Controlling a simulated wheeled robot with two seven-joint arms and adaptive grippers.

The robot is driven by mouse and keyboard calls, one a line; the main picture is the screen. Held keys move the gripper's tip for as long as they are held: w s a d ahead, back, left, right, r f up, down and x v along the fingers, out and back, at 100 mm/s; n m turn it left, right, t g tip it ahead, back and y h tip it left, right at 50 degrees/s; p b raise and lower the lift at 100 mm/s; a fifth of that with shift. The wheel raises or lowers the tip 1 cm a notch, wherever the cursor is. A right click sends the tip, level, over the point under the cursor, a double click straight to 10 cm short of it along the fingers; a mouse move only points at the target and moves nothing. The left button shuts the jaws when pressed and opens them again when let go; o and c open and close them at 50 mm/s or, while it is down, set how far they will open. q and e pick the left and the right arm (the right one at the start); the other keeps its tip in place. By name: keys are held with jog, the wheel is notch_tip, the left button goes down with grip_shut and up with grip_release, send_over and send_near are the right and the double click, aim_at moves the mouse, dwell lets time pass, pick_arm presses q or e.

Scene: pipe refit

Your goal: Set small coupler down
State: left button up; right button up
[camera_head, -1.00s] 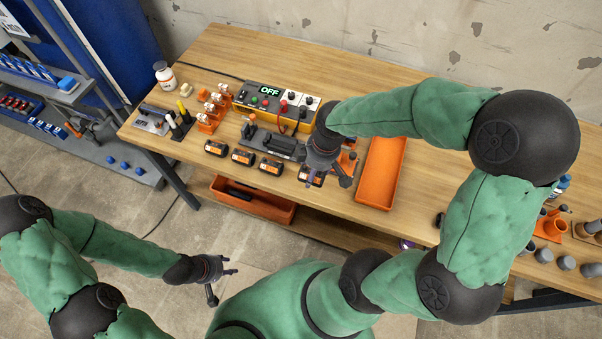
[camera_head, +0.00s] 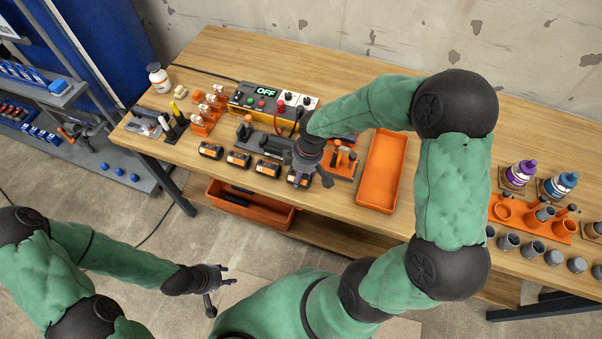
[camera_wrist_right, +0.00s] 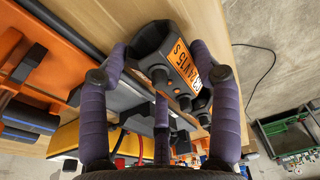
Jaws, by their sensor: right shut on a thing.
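My right gripper (camera_head: 306,176) is at the table's front edge, at the right end of a row of black blocks with orange labels. In the right wrist view its purple fingers (camera_wrist_right: 158,95) are shut on one such black block (camera_wrist_right: 182,62), whose orange label bears an "S"; I take it for the small coupler. In the head view this block (camera_head: 293,179) shows only partly under the gripper, and whether it touches the table cannot be told. My left gripper (camera_head: 231,275) is empty in front of the table, its fingers apart.
Several similar blocks (camera_head: 238,159) line the front edge to the left. A yellow control box (camera_head: 248,98) reading OFF stands behind. An empty orange tray (camera_head: 382,170) lies right of the gripper. Bottles (camera_head: 560,184) and grey cylinders stand at the far right.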

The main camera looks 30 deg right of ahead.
jog(key=shift+f, duration=0.2)
jog(key=o, duration=1.2)
jog(key=shift+r, duration=0.1)
jog(key=shift+c, duration=0.2)
jog(key=shift+r, duration=0.5)
notch_tip(320, 180, up, 11)
jog(key=s+d+p, duration=0.1)
jog(key=p, duration=0.3)
jog(key=shift+s+d, duration=0.15)
jog(key=shift+r, duration=0.1)
